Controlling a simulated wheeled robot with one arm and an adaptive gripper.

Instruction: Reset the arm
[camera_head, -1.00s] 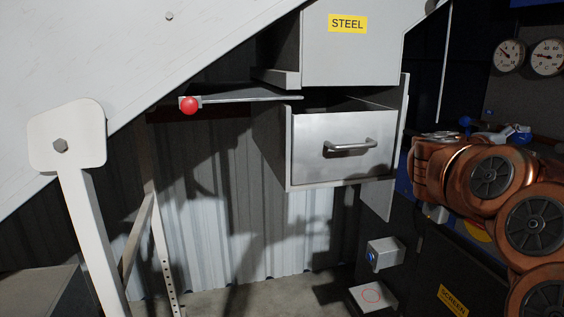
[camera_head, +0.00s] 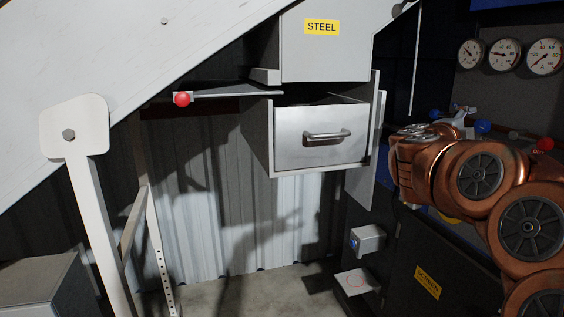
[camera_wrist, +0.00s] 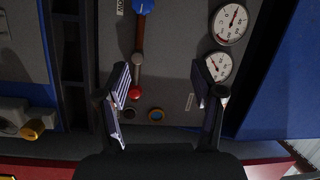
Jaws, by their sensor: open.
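My copper-coloured arm is folded at the right of the head view, and its gripper is not clearly seen there. In the wrist view my gripper (camera_wrist: 165,100) is open, with its two ridged finger pads wide apart and nothing between them. Beyond the fingers is a dark panel with a red knob (camera_wrist: 135,92), a blue-topped lever (camera_wrist: 141,35) and dial gauges (camera_wrist: 230,23). The fingers appear apart from the panel, though the exact distance is hard to tell.
A metal drawer (camera_head: 300,150) stands partly open under the box labelled STEEL (camera_head: 322,55). A red-knobbed rod (camera_head: 182,99) sticks out left of it. A white chute (camera_head: 90,60) and its post (camera_head: 95,230) fill the left. A dark cabinet labelled SCREEN (camera_head: 427,282) stands below my arm.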

